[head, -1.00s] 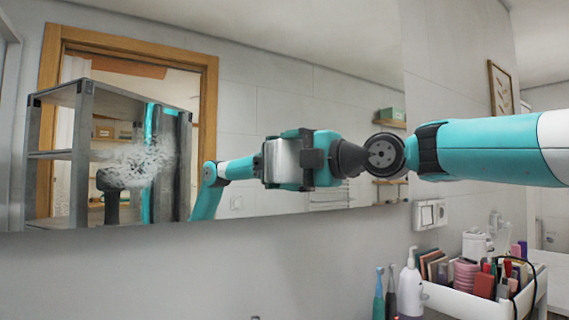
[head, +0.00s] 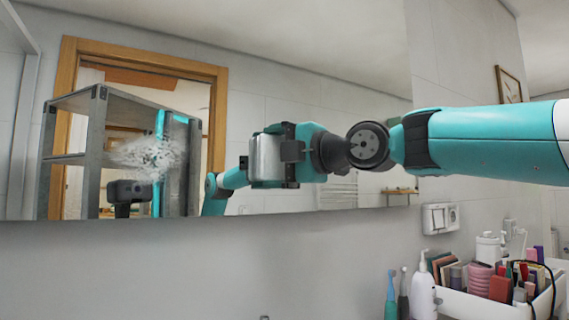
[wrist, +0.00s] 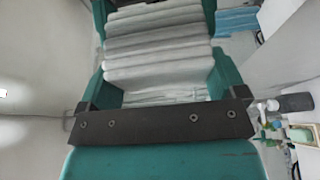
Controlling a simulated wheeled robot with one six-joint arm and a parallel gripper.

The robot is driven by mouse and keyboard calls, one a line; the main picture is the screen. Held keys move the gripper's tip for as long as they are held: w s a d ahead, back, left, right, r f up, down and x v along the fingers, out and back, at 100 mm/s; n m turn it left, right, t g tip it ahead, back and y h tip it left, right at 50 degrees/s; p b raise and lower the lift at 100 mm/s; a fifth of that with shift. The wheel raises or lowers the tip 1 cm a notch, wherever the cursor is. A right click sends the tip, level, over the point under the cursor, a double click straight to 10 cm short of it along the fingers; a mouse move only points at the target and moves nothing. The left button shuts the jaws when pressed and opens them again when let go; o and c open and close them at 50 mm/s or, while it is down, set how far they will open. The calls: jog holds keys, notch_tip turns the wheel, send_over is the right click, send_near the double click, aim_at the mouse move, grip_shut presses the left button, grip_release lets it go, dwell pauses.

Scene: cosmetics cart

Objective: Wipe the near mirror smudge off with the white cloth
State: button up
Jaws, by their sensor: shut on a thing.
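The mirror (head: 330,70) fills the wall in front of me. A whitish, speckled smudge (head: 148,157) lies on its left part, over the reflection of a grey shelf frame. My gripper (head: 272,150) is in front of the mirror, right of the smudge and apart from it. It is shut on the white cloth (head: 266,160), a folded pad facing left. In the wrist view the cloth (wrist: 158,45) shows as stacked pale folds between the teal fingers. I cannot tell whether the cloth touches the glass. I see only one smudge clearly.
A white tray (head: 478,302) full of cosmetics stands at the lower right, with a white pump bottle (head: 423,292) and a teal toothbrush (head: 391,297) beside it. A wall switch (head: 440,217) is below the mirror's right end.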

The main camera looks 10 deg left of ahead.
jog(key=shift+s+a+b, duration=0.35)
jog(key=shift+s+a, duration=0.5)
jog(key=shift+a, duration=0.3)
jog(key=shift+s+a+b, duration=0.3)
jog(key=shift+s+a, duration=0.55)
jog(key=shift+a, duration=0.3)
jog(key=shift+s+f+b, duration=0.1)
jog(key=shift+s+b, duration=0.05)
jog(key=shift+b, duration=0.15)
jog(key=b, duration=0.5)
send_near(231, 158)
jog(key=shift+s+a, duration=0.75)
jog(key=shift+a, duration=0.2)
jog(key=shift+s, duration=0.1)
